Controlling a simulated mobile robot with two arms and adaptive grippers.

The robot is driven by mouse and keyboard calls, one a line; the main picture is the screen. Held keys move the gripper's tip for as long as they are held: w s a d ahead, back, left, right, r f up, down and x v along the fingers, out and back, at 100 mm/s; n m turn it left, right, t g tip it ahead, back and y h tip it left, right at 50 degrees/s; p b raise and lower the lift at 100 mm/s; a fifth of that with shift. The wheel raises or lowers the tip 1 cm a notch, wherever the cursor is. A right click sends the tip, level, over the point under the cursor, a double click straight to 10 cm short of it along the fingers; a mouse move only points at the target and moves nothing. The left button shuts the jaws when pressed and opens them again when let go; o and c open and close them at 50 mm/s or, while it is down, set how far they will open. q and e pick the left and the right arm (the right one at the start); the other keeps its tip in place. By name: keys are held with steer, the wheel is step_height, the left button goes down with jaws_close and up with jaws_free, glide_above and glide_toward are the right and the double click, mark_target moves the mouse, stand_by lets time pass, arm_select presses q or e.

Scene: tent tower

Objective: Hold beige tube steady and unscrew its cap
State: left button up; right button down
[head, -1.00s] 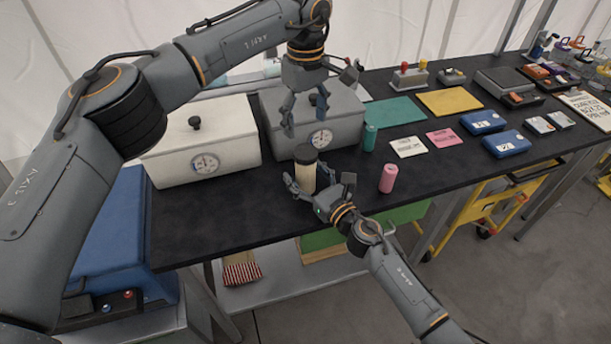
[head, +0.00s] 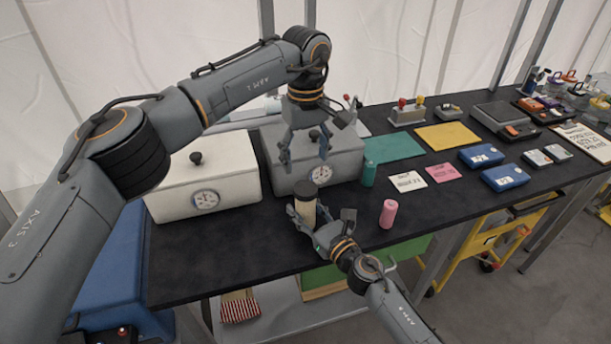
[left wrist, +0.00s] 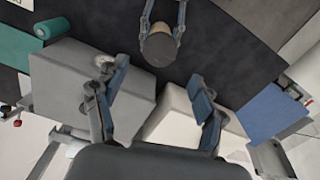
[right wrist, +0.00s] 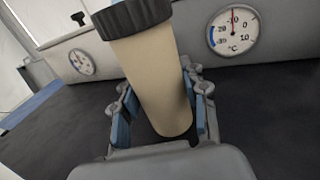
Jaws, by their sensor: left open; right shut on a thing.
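The beige tube (head: 306,212) with its dark ribbed cap (head: 305,190) is near the table's front edge, about upright, cap on top. My right gripper (head: 308,222) is shut around the tube's body, below the cap. In the right wrist view the tube (right wrist: 155,85) stands between the fingers, with the cap (right wrist: 132,17) at the top; I cannot tell whether its base touches the table. My left gripper (head: 305,157) is open and empty, pointing down above the cap and apart from it. In the left wrist view the cap (left wrist: 158,48) lies beyond the open fingers.
A grey box with a dial (head: 345,160) and a white box with a dial (head: 205,185) stand just behind. A teal tube (head: 368,173) and a pink tube (head: 388,213) stand to the right. Blue cases (head: 502,177) lie farther right. The black tabletop (head: 230,240) is clear at front left.

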mark_target(306, 187)
arm_select(q)
steer(key=m, duration=0.5)
steer(key=shift+m, duration=0.7)
steer(key=shift+f, duration=0.25)
step_height(306, 187, down, 8)
steer(key=shift+r, duration=0.25)
